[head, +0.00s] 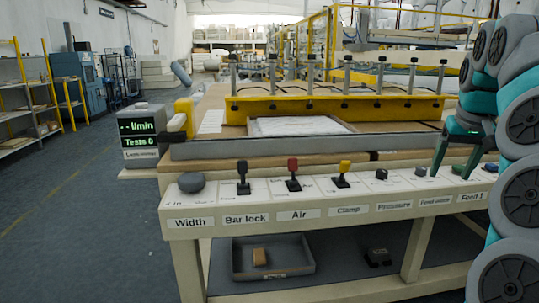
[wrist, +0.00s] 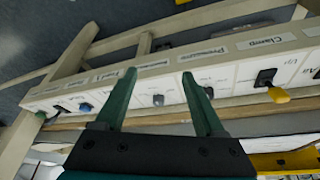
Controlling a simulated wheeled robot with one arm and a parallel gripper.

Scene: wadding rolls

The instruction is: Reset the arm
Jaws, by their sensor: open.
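My gripper (head: 450,176) is at the right in the head view, with its two green fingers spread over the right end of the control panel (head: 330,217). In the wrist view my gripper (wrist: 159,75) is open, with nothing between the fingertips. Small knobs show behind and beside the fingers there, including a grey one (wrist: 158,100) and a bluish one (wrist: 85,107). I cannot tell whether a fingertip touches the panel. My arm, grey and teal, fills the right edge of the head view.
A display box (head: 141,135) stands left. A grey tray (head: 272,258) lies below. The floor at left is clear.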

